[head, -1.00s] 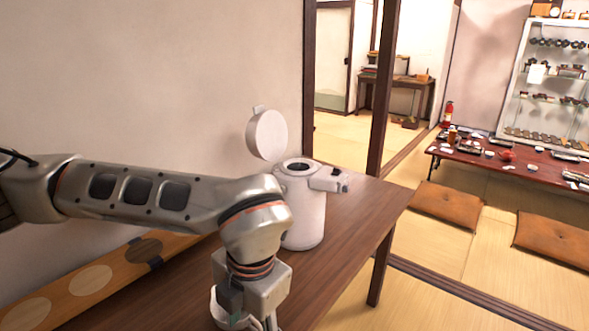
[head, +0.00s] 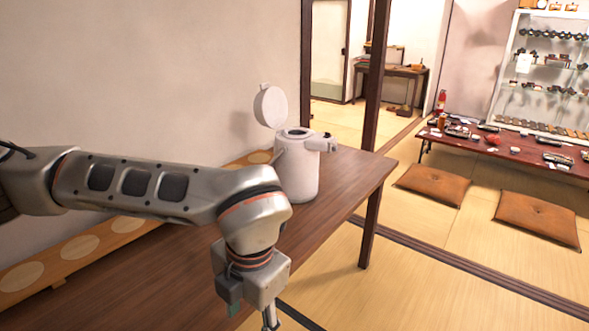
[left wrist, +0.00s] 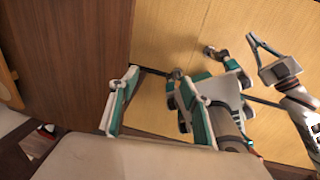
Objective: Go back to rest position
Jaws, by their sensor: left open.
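My left gripper (head: 268,322) hangs down beside the wooden table in the head view, its fingers cut off by the bottom edge. In the left wrist view its two teal-and-grey fingers (left wrist: 155,102) are spread apart with nothing between them. One finger is over the table edge side and the other is over the tatami. My right gripper (left wrist: 262,50) shows at the upper right of the left wrist view, over the tatami; its jaw state is unclear. It is not in the head view.
A white pot (head: 298,172) with its lid raised stands on the wooden table (head: 190,255). A long board (head: 40,268) with round pads lies along the wall. Cushions (head: 433,185) and a low red table (head: 505,155) are at right. Tatami (head: 340,290) is clear nearby.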

